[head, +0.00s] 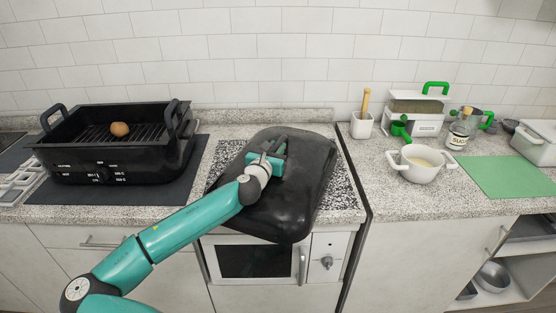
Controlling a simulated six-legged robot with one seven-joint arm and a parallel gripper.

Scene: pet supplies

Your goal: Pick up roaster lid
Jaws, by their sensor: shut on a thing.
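The roaster lid (300,190) is a large black rounded cover in the middle of the head view. It lies over the speckled counter section above the small oven, and its near edge reaches past the counter's front edge. My gripper (274,148) is at the upper middle of the lid and is shut on it, around what looks like its handle. The fingertips and the handle are partly hidden by the gripper body. The black roaster (105,160) stands open on the left, with a small brown round item (119,129) on its ribbed grill.
A dark mat (190,180) lies under the roaster. To the right stand a white pot (420,163), a bottle (460,130), a white appliance with green parts (412,115) and a utensil holder (362,125). A green board (505,177) lies flat at far right. The tiled wall (230,60) closes the back.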

